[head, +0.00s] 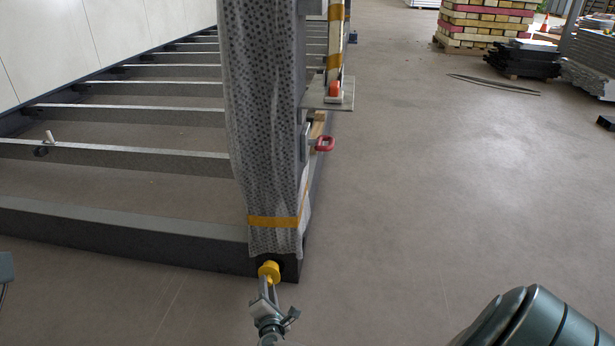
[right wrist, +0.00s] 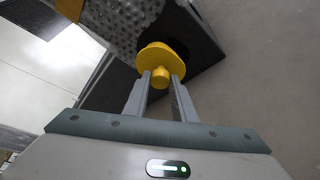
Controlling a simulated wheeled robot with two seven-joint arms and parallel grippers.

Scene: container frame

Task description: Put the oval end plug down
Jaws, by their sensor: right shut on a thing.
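The oval end plug (head: 268,270) is yellow and sits at the dark lower corner of the container frame (head: 130,235), at the foot of the wrapped post. In the right wrist view the plug (right wrist: 162,62) shows a wide flange and a small knob. My right gripper (head: 272,285) is shut on the knob, with a finger on each side (right wrist: 162,82). The flange is close to the dark corner block (right wrist: 190,45); I cannot tell whether the plug is in an opening there.
A post in patterned wrap (head: 265,120) with an orange strap rises above the corner. A red shackle (head: 325,144) and a small plate (head: 328,103) stick out from its right side. Stacked timber (head: 485,25) stands far back.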

